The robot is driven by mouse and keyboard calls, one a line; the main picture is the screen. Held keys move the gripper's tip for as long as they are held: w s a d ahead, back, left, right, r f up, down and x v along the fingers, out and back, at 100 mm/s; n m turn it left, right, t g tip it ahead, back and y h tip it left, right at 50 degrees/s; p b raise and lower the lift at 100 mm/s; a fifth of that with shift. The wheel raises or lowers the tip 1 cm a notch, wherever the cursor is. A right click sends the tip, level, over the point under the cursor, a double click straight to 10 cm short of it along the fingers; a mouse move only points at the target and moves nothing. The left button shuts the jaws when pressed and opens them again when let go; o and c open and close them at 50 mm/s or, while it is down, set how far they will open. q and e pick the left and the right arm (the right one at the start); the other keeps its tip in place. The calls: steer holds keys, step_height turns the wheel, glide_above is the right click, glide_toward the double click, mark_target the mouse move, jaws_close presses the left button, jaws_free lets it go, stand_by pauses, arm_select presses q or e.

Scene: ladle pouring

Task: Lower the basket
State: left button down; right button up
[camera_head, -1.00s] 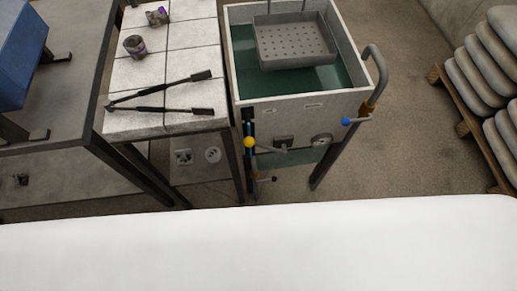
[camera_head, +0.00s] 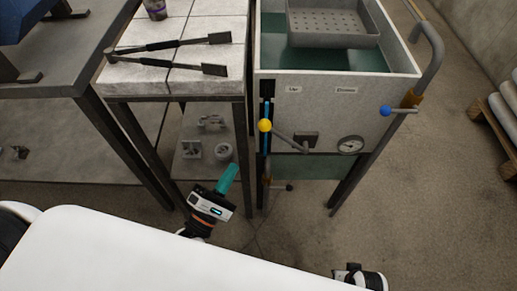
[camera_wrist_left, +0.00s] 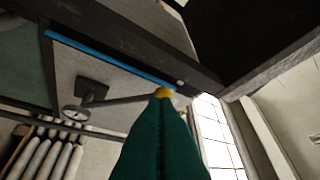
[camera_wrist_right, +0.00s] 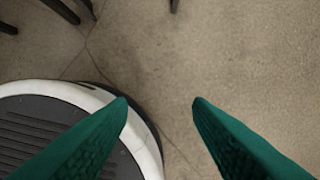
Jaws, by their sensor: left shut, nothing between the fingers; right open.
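The grey perforated basket (camera_head: 335,22) hangs over the dark green liquid (camera_head: 320,58) in the grey tank (camera_head: 400,72), its top cut off by the frame. On the tank's front, a lever with a yellow knob (camera_head: 265,126) points left, beside a blue strip near the "Up" label; a "Down" label sits further right. My left gripper (camera_head: 230,168) is shut and empty, below and left of the knob. In the left wrist view the yellow knob (camera_wrist_left: 163,92) shows just beyond the fingertips; contact cannot be told. My right gripper (camera_wrist_right: 160,101) is open and empty over the floor.
A blue-knobbed handle (camera_head: 386,110) and a gauge (camera_head: 350,145) are at the tank's right. A tiled table (camera_head: 215,82) with long-handled tongs (camera_head: 170,45) stands left of the tank. Table legs and a low shelf are near my left arm.

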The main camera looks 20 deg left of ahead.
arm_select(q)
steer(key=shift+r, duration=0.2)
arm_select(e)
steer(key=shift+r, duration=0.1)
arm_select(q)
steer(key=x, duration=1)
steer(key=shift+p, duration=0.3)
arm_select(e)
steer(key=shift+s+f, duration=0.3)
steer(key=shift+f, duration=0.45)
arm_select(q)
steer(key=shift+r, duration=0.2)
arm_select(e)
steer(key=shift+w+r, duration=0.1)
steer(key=shift+r, duration=0.05)
